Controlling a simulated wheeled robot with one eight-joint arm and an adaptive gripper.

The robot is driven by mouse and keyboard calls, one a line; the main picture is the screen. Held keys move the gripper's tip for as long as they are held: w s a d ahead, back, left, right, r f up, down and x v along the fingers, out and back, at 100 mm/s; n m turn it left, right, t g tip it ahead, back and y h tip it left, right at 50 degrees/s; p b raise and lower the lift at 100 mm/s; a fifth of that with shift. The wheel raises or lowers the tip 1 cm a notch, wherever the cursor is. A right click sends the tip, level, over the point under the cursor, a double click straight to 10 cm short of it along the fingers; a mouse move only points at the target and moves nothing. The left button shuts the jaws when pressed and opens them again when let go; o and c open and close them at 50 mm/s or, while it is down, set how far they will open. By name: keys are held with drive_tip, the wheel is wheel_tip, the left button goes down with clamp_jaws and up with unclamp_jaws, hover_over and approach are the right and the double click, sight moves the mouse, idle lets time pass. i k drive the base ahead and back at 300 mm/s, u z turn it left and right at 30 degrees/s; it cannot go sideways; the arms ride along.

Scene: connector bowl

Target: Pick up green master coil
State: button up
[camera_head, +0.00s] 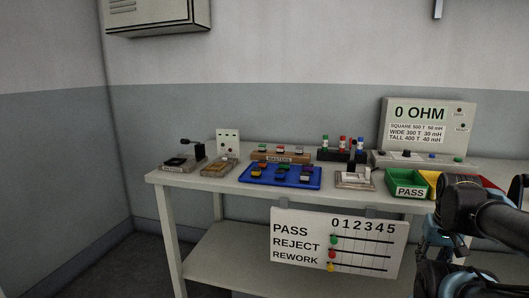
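A wooden block labelled MASTERS (279,159) stands on the bench behind a blue tray. Several small coils sit along its top. The left one looks green (264,149), the middle one red (281,149) and the right one pale (299,151); they are too small to be sure. Parts of my arm fill the lower right corner, well to the right of the block. I cannot make out my gripper's fingers, and nothing visible touches the coils.
The blue tray (250,177) holds several dark coils. A dark rack (332,155) with green, red and blue tops stands right of the block. A green PASS bin (408,190), a meter (428,122) and a small fixture (354,180) are further right. A score board (300,250) hangs in front.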

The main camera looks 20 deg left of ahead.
sight(262, 148)
drive_tip(key=k, duration=1)
drive_tip(key=u, duration=1.05)
drive_tip(key=i, duration=1)
